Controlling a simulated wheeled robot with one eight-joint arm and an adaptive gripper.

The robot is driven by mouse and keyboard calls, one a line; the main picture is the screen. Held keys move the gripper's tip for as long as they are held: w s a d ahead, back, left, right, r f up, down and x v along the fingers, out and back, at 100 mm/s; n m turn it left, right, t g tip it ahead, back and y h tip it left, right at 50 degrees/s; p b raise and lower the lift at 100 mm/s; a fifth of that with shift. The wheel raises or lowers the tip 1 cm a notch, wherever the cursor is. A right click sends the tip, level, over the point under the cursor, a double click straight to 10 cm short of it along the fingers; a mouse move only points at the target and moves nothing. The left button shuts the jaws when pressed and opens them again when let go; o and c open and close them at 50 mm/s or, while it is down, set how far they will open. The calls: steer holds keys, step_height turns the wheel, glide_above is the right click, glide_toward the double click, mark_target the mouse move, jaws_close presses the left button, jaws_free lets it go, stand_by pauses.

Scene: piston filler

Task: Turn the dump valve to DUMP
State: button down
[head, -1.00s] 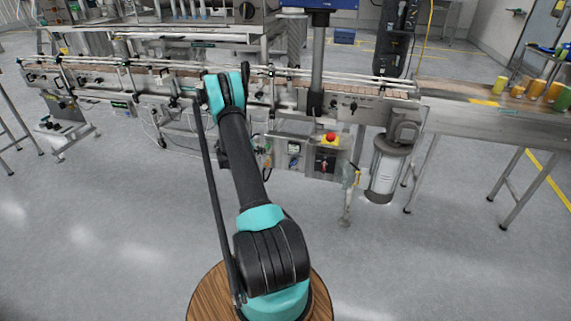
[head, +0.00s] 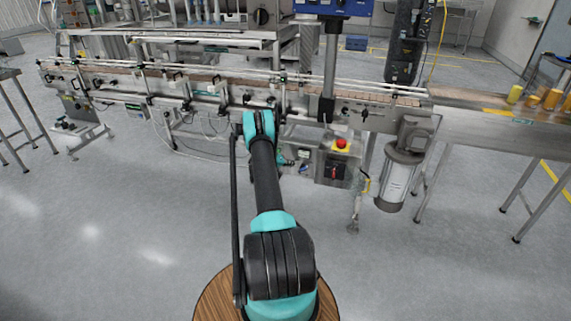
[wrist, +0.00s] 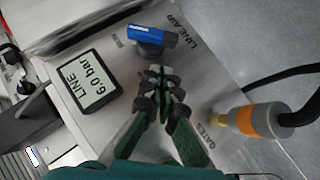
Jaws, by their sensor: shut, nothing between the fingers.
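A valve with a blue lever handle (wrist: 153,35) sits on a metal panel (wrist: 215,75) at the top middle of the wrist view. The lettering LINE AIR runs beside the right end of the handle. Smaller lettering to its left is too small to read. My gripper (wrist: 160,76) has its dark green and black fingers shut and empty, just below the handle in the picture. I cannot tell whether the fingertips touch the panel or the valve. In the head view, my arm largely hides the gripper and I cannot make out the valve.
A LINE display (wrist: 87,85) reading 6.0 bar lies left of my fingers. An orange and grey hose connector (wrist: 258,120) marked GATES juts out at right. In the head view, a control box with a red button (head: 341,144) stands right of my arm, under the conveyor (head: 380,98).

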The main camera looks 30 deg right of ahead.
mark_target(303, 168)
steer(key=shift+s+d+f, duration=0.65)
steer(key=shift+s+f, duration=0.2)
steer(key=shift+f, duration=0.15)
